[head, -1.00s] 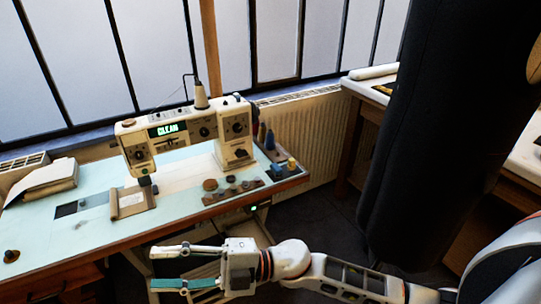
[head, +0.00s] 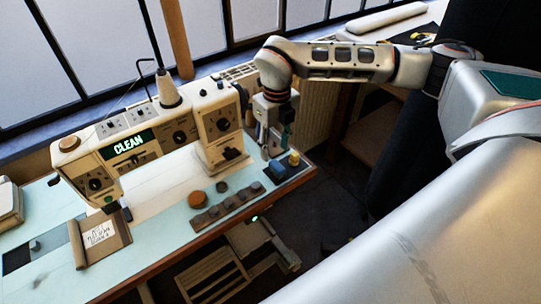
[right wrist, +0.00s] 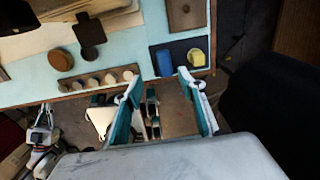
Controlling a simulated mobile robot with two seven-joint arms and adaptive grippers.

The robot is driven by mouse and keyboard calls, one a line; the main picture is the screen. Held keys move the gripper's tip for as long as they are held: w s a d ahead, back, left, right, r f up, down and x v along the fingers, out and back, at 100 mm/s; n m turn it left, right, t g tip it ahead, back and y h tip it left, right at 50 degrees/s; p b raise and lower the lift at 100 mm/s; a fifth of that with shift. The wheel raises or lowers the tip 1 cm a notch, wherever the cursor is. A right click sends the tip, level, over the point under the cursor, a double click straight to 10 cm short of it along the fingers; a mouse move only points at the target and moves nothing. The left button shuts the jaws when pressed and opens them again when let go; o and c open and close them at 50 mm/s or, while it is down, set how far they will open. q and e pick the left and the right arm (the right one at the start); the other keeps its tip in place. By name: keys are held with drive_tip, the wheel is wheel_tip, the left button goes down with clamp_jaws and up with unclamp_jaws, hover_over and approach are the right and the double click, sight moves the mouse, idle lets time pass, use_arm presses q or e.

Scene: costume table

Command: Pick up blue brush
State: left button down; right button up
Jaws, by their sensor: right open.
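A small blue block-like piece (head: 275,171) lies on the dark tray (head: 297,174) at the table's right end, beside a yellow piece (head: 294,158). The blue piece also shows in the right wrist view (right wrist: 164,62); I cannot tell whether it is the blue brush. My right gripper (head: 266,150) points down at the tray's far end, near the sewing machine's right side. In the right wrist view my right gripper (right wrist: 158,88) has its fingers apart, with nothing held between them. The blue and yellow pieces are beyond the fingertips. The gripper hides part of the tray. My left gripper is not seen.
The sewing machine (head: 145,140) stands close left of my right gripper. A brown round piece (head: 197,199) and a strip of several spools (head: 228,204) lie on the pale blue table (head: 165,215). A radiator (head: 312,115) is behind. Dark floor lies beyond the right edge.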

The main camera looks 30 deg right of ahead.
sight(277, 165)
drive_tip(key=shift+w+d+f, duration=0.1)
drive_tip(key=shift+d, duration=0.25)
drive_tip(key=shift+s+f, duration=0.2)
drive_tip(key=shift+f, duration=1)
wheel_tip(277, 165, down, 5)
drive_tip(key=shift+r, duration=0.1)
drive_tip(key=shift+c, duration=0.3)
clamp_jaws()
